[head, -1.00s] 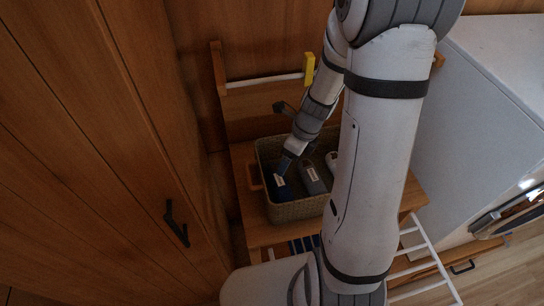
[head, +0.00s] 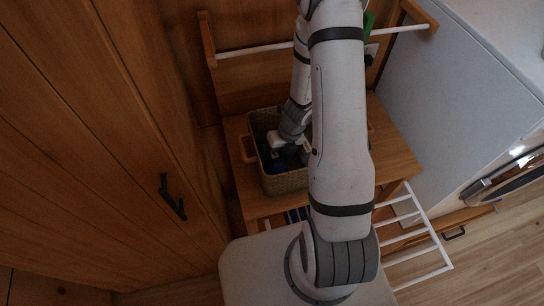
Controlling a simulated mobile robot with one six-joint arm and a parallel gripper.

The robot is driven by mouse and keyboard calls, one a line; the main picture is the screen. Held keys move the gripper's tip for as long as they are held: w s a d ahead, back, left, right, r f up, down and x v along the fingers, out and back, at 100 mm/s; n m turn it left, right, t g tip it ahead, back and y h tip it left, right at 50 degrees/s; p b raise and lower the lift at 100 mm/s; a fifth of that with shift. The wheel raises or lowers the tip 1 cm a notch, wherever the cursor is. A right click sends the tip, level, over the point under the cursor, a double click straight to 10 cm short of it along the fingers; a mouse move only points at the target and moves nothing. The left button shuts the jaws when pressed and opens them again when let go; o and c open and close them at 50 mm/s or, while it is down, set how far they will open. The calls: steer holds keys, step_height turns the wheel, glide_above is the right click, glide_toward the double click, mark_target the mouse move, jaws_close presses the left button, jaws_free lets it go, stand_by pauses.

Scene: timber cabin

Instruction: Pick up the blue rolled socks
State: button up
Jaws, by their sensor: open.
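A woven basket (head: 284,184) with wooden handles stands on the wooden shelf unit. The blue rolled socks (head: 279,162) show only as a dark blue patch inside it, mostly covered by my gripper (head: 279,150). My gripper is open and reaches down into the basket over the socks. Its fingertips are hidden, so I cannot tell whether they touch the socks. My arm covers the right part of the basket, and the other rolled items there are hidden.
The wooden top (head: 398,152) is bare right of the basket. A white rail (head: 255,51) crosses behind, with a green item (head: 368,22) near it. A white rack (head: 430,250) juts out at the lower right. A wooden door with a dark handle (head: 172,197) is at left.

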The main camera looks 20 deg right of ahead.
steer(key=shift+f, duration=0.15)
steer(key=c, duration=1.1)
